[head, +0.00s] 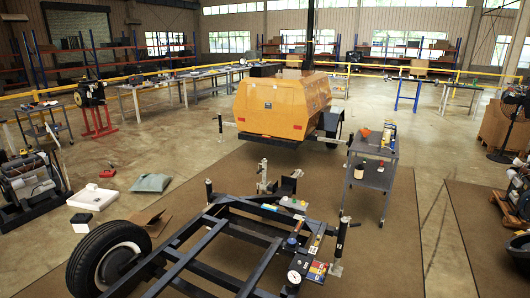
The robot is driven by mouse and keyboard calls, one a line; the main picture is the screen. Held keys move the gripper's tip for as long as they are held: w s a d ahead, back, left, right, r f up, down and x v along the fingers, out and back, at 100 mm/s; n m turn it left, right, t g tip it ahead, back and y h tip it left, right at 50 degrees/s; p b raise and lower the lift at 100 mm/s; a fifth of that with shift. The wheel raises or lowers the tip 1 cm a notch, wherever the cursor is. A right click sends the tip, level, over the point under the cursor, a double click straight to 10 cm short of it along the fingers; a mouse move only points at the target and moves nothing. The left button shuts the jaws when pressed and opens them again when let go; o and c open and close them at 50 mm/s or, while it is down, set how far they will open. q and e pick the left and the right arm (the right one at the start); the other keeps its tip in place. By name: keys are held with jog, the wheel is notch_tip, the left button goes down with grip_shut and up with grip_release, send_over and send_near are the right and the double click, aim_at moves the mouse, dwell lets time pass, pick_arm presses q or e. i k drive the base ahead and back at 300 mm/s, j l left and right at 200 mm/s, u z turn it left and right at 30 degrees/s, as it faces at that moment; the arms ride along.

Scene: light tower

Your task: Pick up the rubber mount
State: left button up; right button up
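I cannot single out a rubber mount for certain at this distance. Several small parts and tools lie on the black trailer frame (262,262) in the foreground, including a round white gauge (294,276) and small coloured boxes (317,271). A grey cart (372,172) behind the frame on the right carries an orange item (362,132), bottles and other small things. Neither of my grippers shows in the view.
A black-tyred wheel (106,262) sits at the frame's left. An orange trailer unit (282,105) stands behind it. A grey engine (32,182) is at left, a white box (93,197) on the floor. Open floor lies right of the cart.

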aim_at(293, 242)
jog(key=i, duration=2.5)
jog(key=i+z, duration=0.25)
jog(key=i, duration=0.2)
jog(key=i+j+z, duration=0.25)
jog(key=i, duration=0.25)
jog(key=i+j+z, duration=0.25)
jog(key=i, duration=0.2)
jog(key=i+j+z, duration=0.2)
jog(key=i+j, duration=0.1)
jog(key=i, duration=0.1)
